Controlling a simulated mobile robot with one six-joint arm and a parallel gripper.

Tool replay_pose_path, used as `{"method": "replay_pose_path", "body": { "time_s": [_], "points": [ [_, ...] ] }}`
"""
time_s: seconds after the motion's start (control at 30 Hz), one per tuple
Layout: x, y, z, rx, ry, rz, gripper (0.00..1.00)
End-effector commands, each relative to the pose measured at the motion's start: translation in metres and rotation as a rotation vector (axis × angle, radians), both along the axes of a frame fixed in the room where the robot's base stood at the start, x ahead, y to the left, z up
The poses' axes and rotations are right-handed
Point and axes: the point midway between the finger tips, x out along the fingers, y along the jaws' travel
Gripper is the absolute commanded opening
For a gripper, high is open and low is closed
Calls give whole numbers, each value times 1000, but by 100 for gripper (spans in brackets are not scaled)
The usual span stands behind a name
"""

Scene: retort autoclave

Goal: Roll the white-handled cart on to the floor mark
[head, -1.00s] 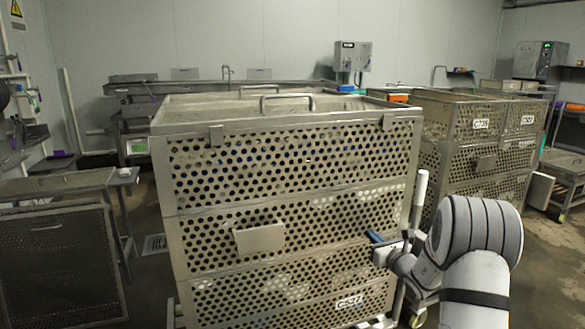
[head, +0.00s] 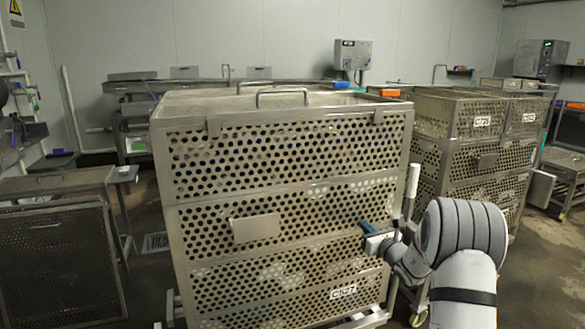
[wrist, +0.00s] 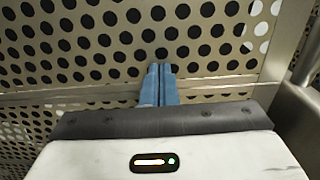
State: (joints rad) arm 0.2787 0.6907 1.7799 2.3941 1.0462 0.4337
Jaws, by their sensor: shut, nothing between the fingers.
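A large perforated metal basket cart (head: 257,228) fills the middle of the head view, with a C527 label low on its front. An upright white handle (head: 412,181) stands at its right edge, apparently part of it. My gripper (head: 365,228) is at the right part of the cart's front face, left of the handle. Its blue fingers (wrist: 160,70) are shut with nothing between them. In the wrist view they point at the perforated panel (wrist: 110,45), touching or very near it; I cannot tell which. I cannot make out a floor mark.
Other perforated baskets (head: 482,160) stand close on the right. A dark perforated panel and low table (head: 60,185) stand on the left. A floor grate (head: 155,243) lies in the gap between them and the cart. Metal benches (head: 150,88) line the back wall.

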Motion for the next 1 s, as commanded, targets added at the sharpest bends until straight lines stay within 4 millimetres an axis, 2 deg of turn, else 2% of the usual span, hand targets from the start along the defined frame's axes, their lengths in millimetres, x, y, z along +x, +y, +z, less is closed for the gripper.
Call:
{"method": "replay_pose_path", "body": {
  "time_s": [1.0],
  "points": [
    [34, 14, 1, 1, -3, 1, 0]
  ]
}}
